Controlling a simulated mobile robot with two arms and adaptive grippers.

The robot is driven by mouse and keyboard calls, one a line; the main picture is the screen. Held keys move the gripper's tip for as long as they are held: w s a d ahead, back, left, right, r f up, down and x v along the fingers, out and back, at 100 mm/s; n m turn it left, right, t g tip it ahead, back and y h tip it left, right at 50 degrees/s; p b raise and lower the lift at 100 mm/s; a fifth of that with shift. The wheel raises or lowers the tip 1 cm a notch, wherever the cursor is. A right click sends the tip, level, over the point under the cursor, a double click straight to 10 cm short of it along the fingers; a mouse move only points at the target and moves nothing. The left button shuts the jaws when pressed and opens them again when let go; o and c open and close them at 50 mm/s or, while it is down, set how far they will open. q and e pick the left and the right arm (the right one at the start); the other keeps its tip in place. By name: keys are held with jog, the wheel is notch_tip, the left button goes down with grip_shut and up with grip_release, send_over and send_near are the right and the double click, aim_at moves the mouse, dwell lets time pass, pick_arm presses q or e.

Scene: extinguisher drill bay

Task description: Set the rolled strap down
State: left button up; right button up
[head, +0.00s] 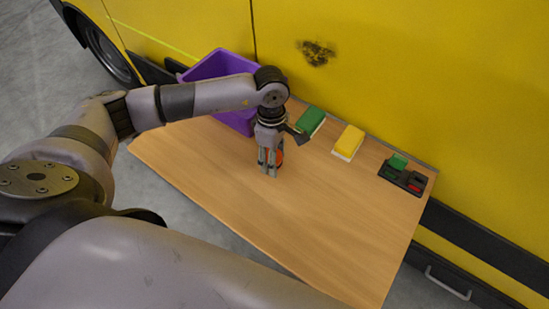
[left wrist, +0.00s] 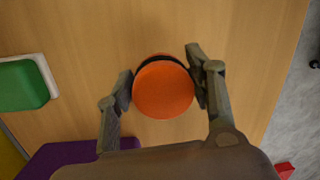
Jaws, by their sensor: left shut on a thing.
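The rolled strap (left wrist: 163,88) is an orange round roll with a dark band at its far edge in the left wrist view. In the head view only a small orange part of the strap (head: 280,157) shows behind the fingers. My left gripper (head: 269,167) points down over the middle of the wooden table (head: 310,215). Its two fingers are shut on the strap, one on each side. The strap is at or just above the tabletop; I cannot tell whether it touches. My right gripper is not in view.
A purple bin (head: 232,62) stands at the table's back left. A green block (head: 311,119), a yellow block (head: 349,139) and a black tray (head: 404,178) with small green and red pieces line the back edge by the yellow vehicle (head: 420,80). The front and right tabletop is clear.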

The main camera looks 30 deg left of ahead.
pick_arm(q)
jog(key=shift+f, duration=0.9)
jog(key=o, duration=1.3)
jog(key=shift+o, duration=0.2)
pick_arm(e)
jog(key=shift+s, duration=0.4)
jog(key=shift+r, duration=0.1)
pick_arm(q)
jog(key=shift+r, duration=0.25)
jog(key=r+b, duration=0.1)
jog(key=r, duration=0.2)
jog(key=r+b, duration=0.1)
jog(key=r, duration=0.3)
jog(key=w+a+r+b, duration=0.1)
jog(key=r, duration=0.2)
jog(key=shift+r, duration=0.85)
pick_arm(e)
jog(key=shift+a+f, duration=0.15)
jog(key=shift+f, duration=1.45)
